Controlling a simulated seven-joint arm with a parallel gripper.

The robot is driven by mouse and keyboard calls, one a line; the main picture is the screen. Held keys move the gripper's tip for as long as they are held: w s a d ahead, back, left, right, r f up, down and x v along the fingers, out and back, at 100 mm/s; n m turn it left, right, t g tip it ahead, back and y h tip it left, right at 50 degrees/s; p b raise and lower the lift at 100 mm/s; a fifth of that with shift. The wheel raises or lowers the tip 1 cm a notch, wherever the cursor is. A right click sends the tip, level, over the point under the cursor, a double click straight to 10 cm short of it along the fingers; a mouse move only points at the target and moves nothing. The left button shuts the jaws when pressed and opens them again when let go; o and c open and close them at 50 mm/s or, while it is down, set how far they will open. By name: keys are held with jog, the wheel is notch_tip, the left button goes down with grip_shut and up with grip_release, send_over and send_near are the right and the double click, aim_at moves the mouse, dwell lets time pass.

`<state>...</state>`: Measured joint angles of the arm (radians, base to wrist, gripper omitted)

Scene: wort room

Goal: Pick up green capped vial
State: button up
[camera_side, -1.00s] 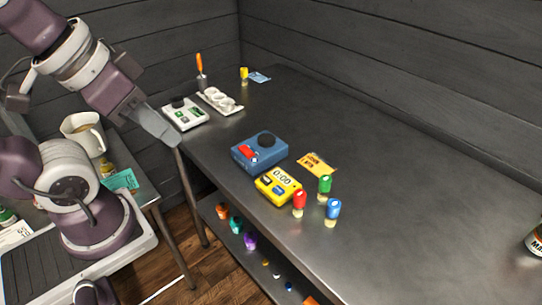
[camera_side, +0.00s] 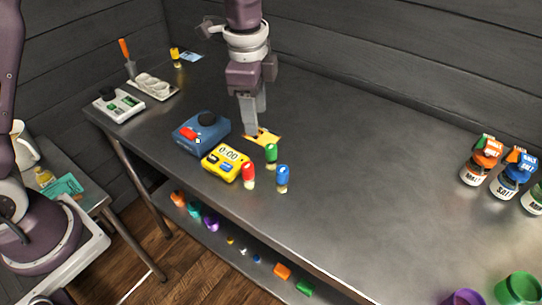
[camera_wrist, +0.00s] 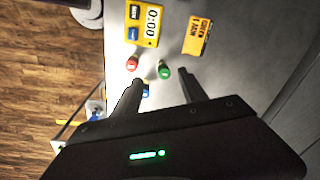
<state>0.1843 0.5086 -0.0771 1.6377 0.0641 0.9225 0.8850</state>
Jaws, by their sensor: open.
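The green capped vial (camera_side: 271,153) stands upright on the grey table, just behind a red capped vial (camera_side: 248,174) and a blue capped vial (camera_side: 282,177). My gripper (camera_side: 254,127) is above the table, over or near the orange-yellow card, up and slightly left of the green vial in the side view. In the wrist view the green capped vial (camera_wrist: 164,70) shows beyond the two spread fingertips (camera_wrist: 160,76), apart from both. The gripper is open and empty. The blue vial is partly hidden by a finger in the wrist view.
A yellow timer (camera_side: 226,162) and a blue device (camera_side: 201,131) with a black knob stand left of the vials. The card (camera_side: 264,137) lies behind them. Labelled jars (camera_side: 481,160) stand far right, with purple and green cups in front. The table between vials and jars is clear.

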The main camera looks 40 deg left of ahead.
aim_at(271, 156)
jog(key=f, duration=0.2)
jog(key=w+d+f+m, duration=0.1)
jog(key=f, duration=0.1)
jog(key=w+d+f+m, duration=0.1)
jog(key=f, duration=0.2)
jog(key=shift+w+d+g, duration=0.2)
jog(key=shift+d+g, duration=0.05)
jog(key=shift+g, duration=0.15)
notch_tip(271, 156, down, 7)
jog(key=shift+s+a+r, duration=0.1)
jog(key=shift+a+r, duration=0.05)
jog(key=shift+r, duration=0.05)
grip_shut()
